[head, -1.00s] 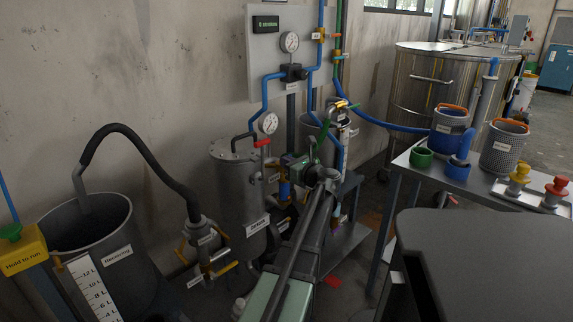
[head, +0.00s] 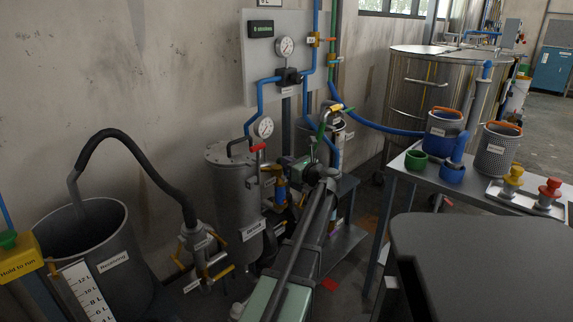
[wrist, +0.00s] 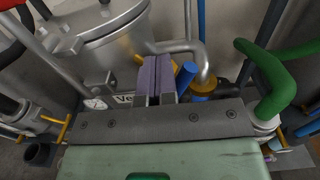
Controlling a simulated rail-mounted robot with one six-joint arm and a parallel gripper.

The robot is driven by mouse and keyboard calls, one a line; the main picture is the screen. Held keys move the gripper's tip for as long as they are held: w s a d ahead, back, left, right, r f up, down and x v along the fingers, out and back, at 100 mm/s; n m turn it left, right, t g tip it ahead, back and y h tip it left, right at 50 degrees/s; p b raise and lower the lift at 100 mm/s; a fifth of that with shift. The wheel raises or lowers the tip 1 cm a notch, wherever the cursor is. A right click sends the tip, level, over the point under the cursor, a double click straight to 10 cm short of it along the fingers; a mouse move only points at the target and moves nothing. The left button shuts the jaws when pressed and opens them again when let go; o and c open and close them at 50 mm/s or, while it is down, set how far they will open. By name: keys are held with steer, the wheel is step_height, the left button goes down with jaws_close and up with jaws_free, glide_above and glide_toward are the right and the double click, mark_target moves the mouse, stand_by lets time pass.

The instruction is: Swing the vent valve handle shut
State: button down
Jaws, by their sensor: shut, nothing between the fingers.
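My gripper (wrist: 158,78) is shut and empty, its two purple-grey fingers together in the wrist view. A white label starting "Ve" (wrist: 123,98) shows beside the fingers, partly hidden by them. A yellow bar (wrist: 140,59) shows just beyond the fingers, which cover part of it; it may be the vent valve handle, but I cannot tell whether it touches them. In the head view, a yellow handle (head: 269,182) sits by the grey filter vessel (head: 228,195), near my gripper's green body. My fingertips are not clear there.
The receiving bucket (head: 110,255) and black hose (head: 150,165) stand left. A side table (head: 470,190) with cups stands right.

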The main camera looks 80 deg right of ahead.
steer(key=shift+s+d+f, duration=0.1)
steer(key=shift+s+d, duration=0.4)
steer(key=shift+d, duration=0.1)
steer(key=shift+s+d+f+b, duration=0.35)
steer(key=shift+s+d+b, duration=0.1)
steer(key=shift+d, duration=0.15)
steer(key=shift+s+d+f+b, duration=0.3)
steer(key=shift+d+f+b, duration=0.15)
steer(key=shift+f, duration=0.1)
